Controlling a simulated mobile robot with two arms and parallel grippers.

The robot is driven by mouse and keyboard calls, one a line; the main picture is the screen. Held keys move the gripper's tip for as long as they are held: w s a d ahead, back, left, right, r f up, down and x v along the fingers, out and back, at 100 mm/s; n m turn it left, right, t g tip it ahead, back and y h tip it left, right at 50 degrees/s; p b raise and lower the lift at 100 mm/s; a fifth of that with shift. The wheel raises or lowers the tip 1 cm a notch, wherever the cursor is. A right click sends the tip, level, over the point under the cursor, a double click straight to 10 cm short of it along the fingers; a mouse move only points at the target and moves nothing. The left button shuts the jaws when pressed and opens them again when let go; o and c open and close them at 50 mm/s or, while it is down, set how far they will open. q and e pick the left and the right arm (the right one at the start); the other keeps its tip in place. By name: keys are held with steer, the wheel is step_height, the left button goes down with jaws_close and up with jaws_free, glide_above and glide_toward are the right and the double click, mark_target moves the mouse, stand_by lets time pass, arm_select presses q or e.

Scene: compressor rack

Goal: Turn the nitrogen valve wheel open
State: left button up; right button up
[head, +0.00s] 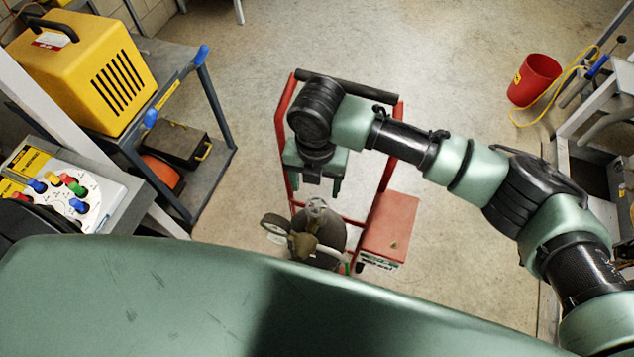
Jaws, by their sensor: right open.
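A dark gas cylinder (328,240) stands in a red hand cart (386,152) in the middle of the head view. At its top are a small pale valve wheel (316,207), a brass-coloured regulator (303,243) and round gauges (275,225). My right gripper (313,183) points down between the cart's uprights and is open and empty. In the picture it is just above the wheel and apart from it. The height gap between them cannot be told. My left gripper is not in view.
A red box (390,228) sits at the cart's right side. A red bucket (534,79) and a yellow hose (560,92) are far right. The floor behind the cart is clear.

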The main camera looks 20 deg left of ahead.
mark_target(317, 205)
steer(key=shift+w+d+f, duration=0.15)
steer(key=shift+w+f, duration=0.05)
steer(key=shift+f, duration=0.1)
step_height(317, 205, down, 9)
steer(key=b, duration=0.9)
steer(key=shift+r+m+p, duration=0.3)
steer(key=shift+m+p, duration=0.1)
steer(key=shift+m, duration=0.1)
steer(key=m, duration=0.3)
steer(key=m+p, duration=0.6)
steer(key=m, duration=0.1)
steer(key=shift+s+r+p, duration=0.15)
steer(key=shift+r+p, duration=0.2)
steer(key=shift+r, duration=0.05)
steer(key=shift+f+m+p, duration=0.2)
steer(key=shift+m+p, duration=0.45)
steer(key=shift+m, duration=0.35)
steer(key=shift+f+m, duration=0.15)
steer(key=shift+m, duration=0.25)
